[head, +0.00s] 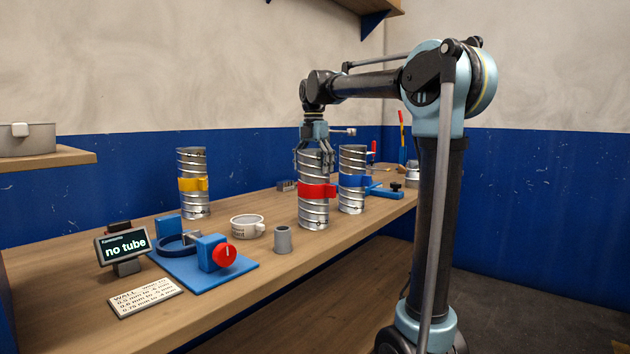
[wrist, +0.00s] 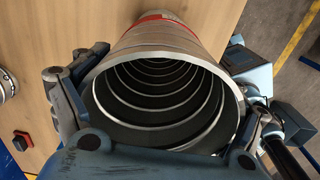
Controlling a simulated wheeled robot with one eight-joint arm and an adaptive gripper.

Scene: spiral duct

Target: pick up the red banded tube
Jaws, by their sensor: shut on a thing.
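The red banded tube (head: 314,207) is a silver spiral duct with a red band around its middle. In the wrist view my gripper (wrist: 160,105) is closed around the tube's open mouth (wrist: 165,75), and the ridged inside shows. The red band (wrist: 160,17) shows at the far side there.
A blue banded tube (head: 352,190) stands close behind to the right. A yellow banded tube (head: 193,195) stands at the left.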

